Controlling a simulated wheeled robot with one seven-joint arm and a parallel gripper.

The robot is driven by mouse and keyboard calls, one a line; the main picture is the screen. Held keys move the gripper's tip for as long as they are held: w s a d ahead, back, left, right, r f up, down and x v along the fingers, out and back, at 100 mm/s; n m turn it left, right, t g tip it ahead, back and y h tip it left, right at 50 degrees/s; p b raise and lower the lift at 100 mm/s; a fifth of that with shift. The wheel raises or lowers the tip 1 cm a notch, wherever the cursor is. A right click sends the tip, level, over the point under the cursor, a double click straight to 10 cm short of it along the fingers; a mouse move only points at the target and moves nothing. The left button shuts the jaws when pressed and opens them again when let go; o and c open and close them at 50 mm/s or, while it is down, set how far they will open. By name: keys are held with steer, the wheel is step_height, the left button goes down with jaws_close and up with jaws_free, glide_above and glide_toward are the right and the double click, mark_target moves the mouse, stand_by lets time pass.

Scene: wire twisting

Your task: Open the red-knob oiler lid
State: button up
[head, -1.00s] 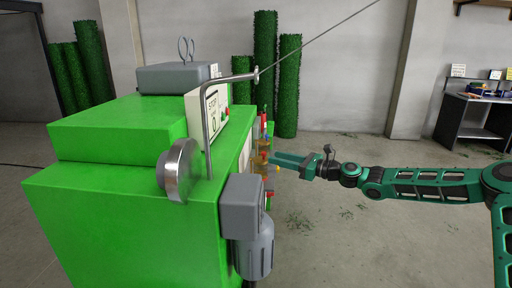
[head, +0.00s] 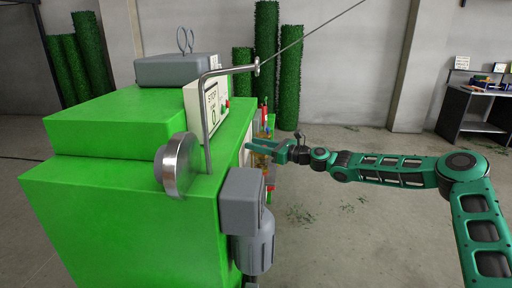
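The oilers (head: 260,147) are small amber and red fittings on the right side of the green machine (head: 125,225). A small red part (head: 264,111) shows above them, and another red part shows low beside the grey motor. I cannot tell which of these is the red-knob oiler, or whether its lid is open. My gripper (head: 262,146) reaches in from the right, level with the amber fittings, its fingers overlapping them in the head view. Contact and the finger gap are too small to make out.
A bent metal rod (head: 207,120) rises from the machine, with a wire running up right from its tip. A grey motor (head: 252,225) juts out at the machine's near right corner. Open floor (head: 350,225) lies to the right; a dark workbench (head: 475,115) stands farther back.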

steer(key=shift+a, duration=0.1)
steer(key=shift+c, duration=0.7)
jaws_close()
steer(key=shift+m+t+h, duration=0.4)
steer(key=shift+m+t, duration=0.1)
steer(key=shift+t, duration=0.3)
steer(key=m+t+h, duration=0.2)
steer(key=s+m+t+h, duration=0.1)
steer(key=m+t+h, duration=0.1)
steer(key=shift+t, duration=0.4)
steer(key=shift+s+d+r+m+t+h, duration=0.1)
steer(key=shift+m+t+h, duration=0.65)
steer(key=shift+h, duration=0.3)
steer(key=shift+s+d+m+t+h, duration=0.1)
steer(key=shift+m+t+h, duration=0.45)
steer(key=shift+m+h, duration=0.4)
steer(key=shift+h, duration=0.6)
steer(key=shift+o, duration=0.7)
jaws_free()
